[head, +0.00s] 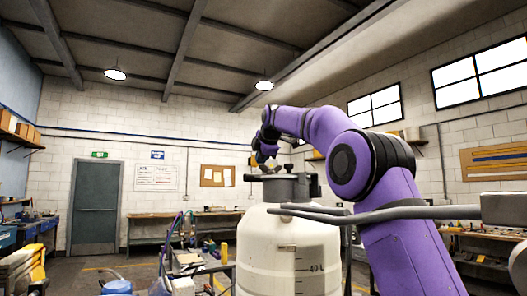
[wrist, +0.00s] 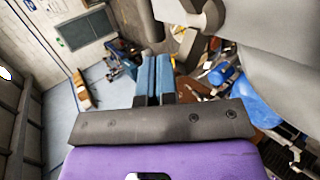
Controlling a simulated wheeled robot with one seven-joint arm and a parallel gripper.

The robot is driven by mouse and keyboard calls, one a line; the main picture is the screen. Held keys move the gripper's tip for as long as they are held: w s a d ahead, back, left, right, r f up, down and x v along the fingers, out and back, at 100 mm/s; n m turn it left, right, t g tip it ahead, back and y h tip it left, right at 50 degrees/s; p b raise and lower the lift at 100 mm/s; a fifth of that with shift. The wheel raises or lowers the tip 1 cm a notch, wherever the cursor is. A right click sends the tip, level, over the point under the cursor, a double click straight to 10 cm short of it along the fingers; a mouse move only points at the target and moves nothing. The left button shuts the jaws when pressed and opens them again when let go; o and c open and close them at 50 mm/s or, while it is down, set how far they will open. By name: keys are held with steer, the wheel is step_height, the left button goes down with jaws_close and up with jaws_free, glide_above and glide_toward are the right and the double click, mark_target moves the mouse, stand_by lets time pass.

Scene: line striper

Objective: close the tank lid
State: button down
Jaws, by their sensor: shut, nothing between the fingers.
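The tank (head: 288,255) is a cream-white drum with a "40 L" mark, standing upright in the middle of the head view. Its dark grey lid and neck fittings (head: 287,188) sit at the top; the lid's exact angle is hard to tell at this size. My gripper (head: 264,158) is just above and left of these fittings, in front of the far wall. In the wrist view my gripper (wrist: 153,80) shows two blue fingers side by side, shut and empty. Large pale grey surfaces fill the upper right there, close to the fingers; I cannot tell which part of the tank they are.
A grey bar (head: 400,214) crosses in front of the tank's right side. Workbenches (head: 190,228) line the back wall, and a grey door (head: 96,205) stands at the left. A blue object (wrist: 228,80) lies right of the fingers in the wrist view.

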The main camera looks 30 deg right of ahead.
steer(key=shift+w+f, duration=0.15)
steer(key=shift+f, duration=0.2)
stand_by(0.3)
steer(key=v, duration=1)
steer(key=s+a+f+m+g, duration=0.1)
steer(key=s+a+f+m, duration=0.35)
steer(key=s, duration=0.55)
steer(key=s+a+f+m+g, duration=0.2)
steer(key=s+f+m, duration=0.4)
steer(key=s+f, duration=1.1)
steer(key=s+a+f+m+g+y, duration=0.1)
steer(key=s+f+m, duration=0.6)
steer(key=s+f, duration=0.9)
steer(key=shift+s+a+f+g, duration=0.4)
steer(key=shift+a+g, duration=0.2)
steer(key=shift+a, duration=0.4)
steer(key=shift+w, duration=0.1)
